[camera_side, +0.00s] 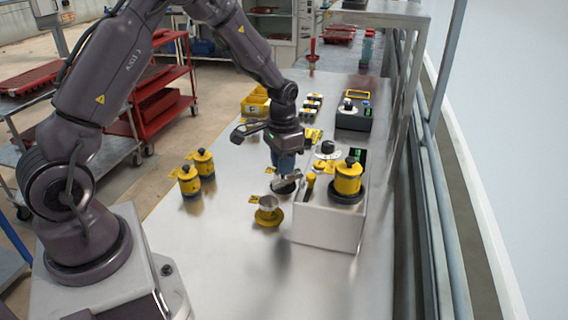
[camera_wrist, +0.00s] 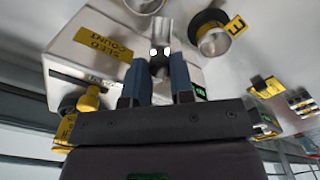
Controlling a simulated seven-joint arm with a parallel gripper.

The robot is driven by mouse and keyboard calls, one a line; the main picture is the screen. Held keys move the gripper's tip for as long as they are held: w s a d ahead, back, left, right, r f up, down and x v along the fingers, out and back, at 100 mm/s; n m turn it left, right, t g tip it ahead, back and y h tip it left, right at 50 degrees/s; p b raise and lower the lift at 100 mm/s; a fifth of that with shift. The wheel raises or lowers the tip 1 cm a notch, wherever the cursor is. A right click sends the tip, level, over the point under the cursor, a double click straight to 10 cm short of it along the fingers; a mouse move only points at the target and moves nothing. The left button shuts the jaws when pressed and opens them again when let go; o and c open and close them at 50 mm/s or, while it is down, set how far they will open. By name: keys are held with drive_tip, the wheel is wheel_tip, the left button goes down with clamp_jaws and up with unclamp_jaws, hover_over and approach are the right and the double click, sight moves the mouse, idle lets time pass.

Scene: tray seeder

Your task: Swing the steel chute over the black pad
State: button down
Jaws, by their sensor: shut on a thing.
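The steel chute (camera_wrist: 160,32) shows in the wrist view as a bright narrow piece at the edge of the white seeder box (camera_wrist: 85,60). My gripper (camera_wrist: 159,72) is shut on the chute, with its two blue fingers either side of a grey part. In the side view my gripper (camera_side: 286,172) is low beside the seeder box, and the chute (camera_side: 290,180) shows just below it. The black pad (camera_side: 283,188) lies on the bench there, partly hidden.
A metal cup on a yellow pad (camera_side: 269,217) stands in front. A yellow hopper (camera_side: 348,180) tops the box. Two yellow canisters (camera_side: 189,182) stand left. Behind are yellow bins (camera_side: 255,105) and a dark device (camera_side: 354,116). The front left bench is clear.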

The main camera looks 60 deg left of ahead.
drive_tip(key=shift+w+a+m, duration=0.6)
drive_tip(key=shift+w+m, duration=0.15)
drive_tip(key=shift+m, duration=1.65)
drive_tip(key=shift+w+a+m, duration=0.55)
drive_tip(key=shift+w+m, duration=0.2)
drive_tip(key=shift+m, duration=1.65)
drive_tip(key=shift+w+a+m, duration=0.6)
drive_tip(key=shift+w+m, duration=0.15)
drive_tip(key=shift+m, duration=1.65)
drive_tip(key=shift+w, duration=0.1)
drive_tip(key=c, duration=1)
unclamp_jaws()
wheel_tip(320, 180, up, 13)
drive_tip(key=shift+r, duration=0.1)
